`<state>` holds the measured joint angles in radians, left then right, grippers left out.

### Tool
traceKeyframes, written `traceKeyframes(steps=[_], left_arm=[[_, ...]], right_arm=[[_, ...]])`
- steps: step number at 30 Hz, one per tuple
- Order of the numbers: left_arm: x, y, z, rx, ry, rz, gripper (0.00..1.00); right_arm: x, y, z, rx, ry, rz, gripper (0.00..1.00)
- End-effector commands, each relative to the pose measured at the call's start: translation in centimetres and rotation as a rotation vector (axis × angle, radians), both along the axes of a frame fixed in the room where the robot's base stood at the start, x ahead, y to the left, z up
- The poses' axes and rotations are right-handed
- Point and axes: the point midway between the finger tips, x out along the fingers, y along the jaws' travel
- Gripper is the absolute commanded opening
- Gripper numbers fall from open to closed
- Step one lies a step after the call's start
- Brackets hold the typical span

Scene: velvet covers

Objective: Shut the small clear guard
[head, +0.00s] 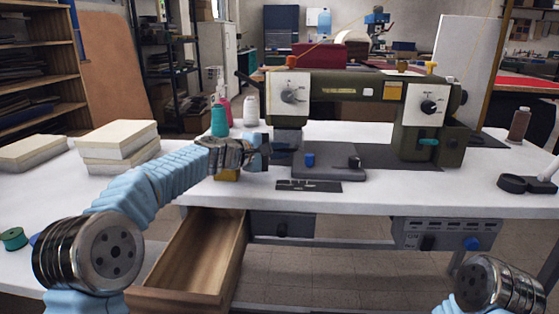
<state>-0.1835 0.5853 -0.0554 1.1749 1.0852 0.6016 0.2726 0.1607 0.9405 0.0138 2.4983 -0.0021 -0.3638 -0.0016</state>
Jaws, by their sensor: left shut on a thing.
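An olive-green sewing machine (345,87) stands on the white table, with its needle end at the left above a grey bed plate (325,172). My left gripper (268,152) reaches in from the left, level with the space under the needle head. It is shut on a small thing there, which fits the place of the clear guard. The guard is too small and see-through, and too much covered by the fingers, to make out its angle. My right gripper is out of view; only part of my right arm shows at the lower right.
A wooden drawer (197,262) hangs open below the table, under my left arm. Teal (219,119) and white (250,110) thread cones stand behind the gripper. Stacked pale blocks (118,142) lie at left. A dark flat piece (308,186) lies at the front edge.

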Motion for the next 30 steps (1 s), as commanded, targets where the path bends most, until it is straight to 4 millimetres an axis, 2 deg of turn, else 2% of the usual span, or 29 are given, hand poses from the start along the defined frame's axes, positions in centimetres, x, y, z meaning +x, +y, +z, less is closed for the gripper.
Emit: traceKeyframes(steps=[1,2,11,12,15,25,30], left_arm=[[0.1,0.0,-0.7,-0.001,-0.014,0.001,0.00],[0.1,0.0,-0.6,-0.001,-0.020,0.001,0.00],[0.1,0.0,-0.1,0.001,-0.024,0.001,0.00],[0.1,0.0,-0.1,0.001,-0.024,0.001,0.20],[0.1,0.0,-0.1,0.001,-0.024,0.001,0.35],[0.1,0.0,0.2,0.001,-0.025,0.001,0.36],[0.1,-0.1,2.8,0.001,-0.028,-0.001,0.36]], right_arm=[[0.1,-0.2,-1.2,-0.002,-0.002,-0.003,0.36],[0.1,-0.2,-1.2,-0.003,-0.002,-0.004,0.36],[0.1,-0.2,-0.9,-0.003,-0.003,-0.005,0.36],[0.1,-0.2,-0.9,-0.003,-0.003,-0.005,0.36],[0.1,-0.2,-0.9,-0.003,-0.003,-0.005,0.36],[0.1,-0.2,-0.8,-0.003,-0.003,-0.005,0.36],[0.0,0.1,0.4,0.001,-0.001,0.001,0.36]])
